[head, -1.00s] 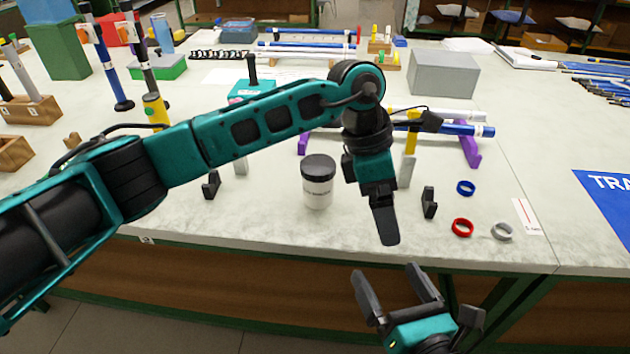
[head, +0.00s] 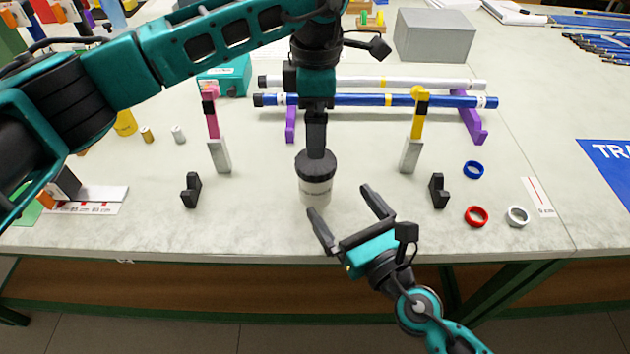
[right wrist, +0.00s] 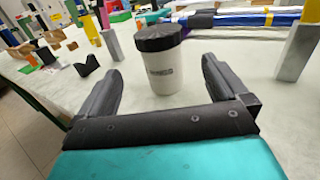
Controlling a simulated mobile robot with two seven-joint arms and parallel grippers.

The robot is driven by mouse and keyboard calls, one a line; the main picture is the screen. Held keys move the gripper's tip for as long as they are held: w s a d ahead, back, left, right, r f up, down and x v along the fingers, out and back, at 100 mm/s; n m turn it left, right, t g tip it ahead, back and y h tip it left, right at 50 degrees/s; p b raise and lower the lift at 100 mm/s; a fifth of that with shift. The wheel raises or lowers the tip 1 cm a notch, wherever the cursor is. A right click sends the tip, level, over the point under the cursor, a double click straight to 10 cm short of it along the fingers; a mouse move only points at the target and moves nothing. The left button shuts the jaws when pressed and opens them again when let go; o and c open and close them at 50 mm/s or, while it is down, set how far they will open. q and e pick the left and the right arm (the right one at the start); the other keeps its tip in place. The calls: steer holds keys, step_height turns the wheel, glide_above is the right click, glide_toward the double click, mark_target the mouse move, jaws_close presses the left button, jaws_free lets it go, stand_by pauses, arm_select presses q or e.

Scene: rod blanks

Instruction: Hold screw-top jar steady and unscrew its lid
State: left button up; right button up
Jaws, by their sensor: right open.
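The screw-top jar (head: 315,190) stands upright on the bench, with a white body, dark label print and a black lid (head: 314,166). My left gripper (head: 316,140) points down at the lid in the head view, its finger overlapping the lid's upper edge. I cannot tell whether it touches, or how far its fingers are apart. My right gripper (head: 347,209) is open and empty, just in front of the jar at the bench edge. In the right wrist view the jar (right wrist: 165,70) stands ahead, beyond and between the two spread fingers, with clear space on each side.
Two upright posts, pink-topped (head: 215,140) and yellow-topped (head: 413,135), flank the jar. Small black holders (head: 191,190) (head: 438,190) stand farther out. Blue and white rods on a purple stand (head: 470,125) lie behind. Blue, red (head: 476,216) and grey rings lie right.

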mark_target(325, 182)
steer(key=x, duration=0.8)
steer(key=shift+w+a, duration=0.1)
steer(key=shift+w, duration=0.15)
steer(key=shift+c, duration=0.2)
